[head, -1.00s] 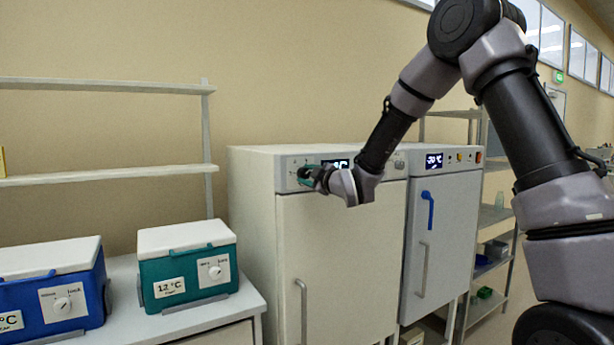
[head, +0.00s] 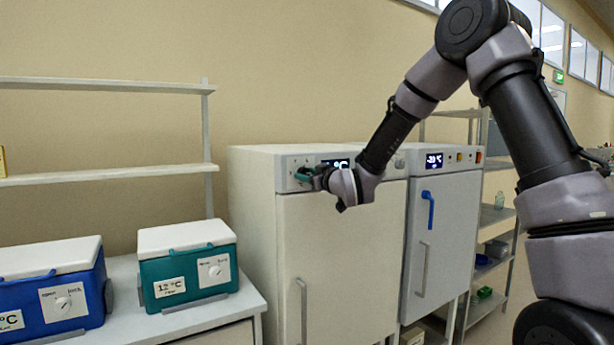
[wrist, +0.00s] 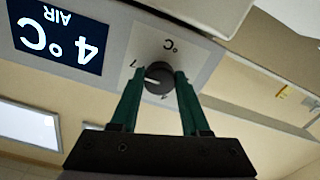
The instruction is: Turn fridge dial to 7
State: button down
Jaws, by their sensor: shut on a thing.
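The fridge dial (wrist: 158,76) is a dark round knob on a light label plate, with "°C", a "7" and a "4" printed around it. The wrist view shows it roughly upside down. My gripper (wrist: 156,80) has its two green fingers on either side of the dial and is shut on it. The fridge display (wrist: 60,38) beside it reads "4 °C AIR". In the head view my gripper (head: 304,175) is at the upper front panel of the white fridge (head: 338,240), and hides the dial. The dial's exact pointer position is unclear.
A second cabinet (head: 445,230) with a blue handle and a "-30 °C" display stands to the right. A teal cool box (head: 187,285) and a blue cool box (head: 50,315) sit on the bench at left. A shelf (head: 110,175) is above them.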

jog(key=shift+f, duration=0.15)
dwell(0.3)
jog(key=shift+c, duration=1.9)
grip_release()
jog(key=shift+s+d, duration=0.1)
jog(key=v, duration=1)
jog(key=shift+s+d, duration=0.2)
jog(key=shift+s, duration=0.05)
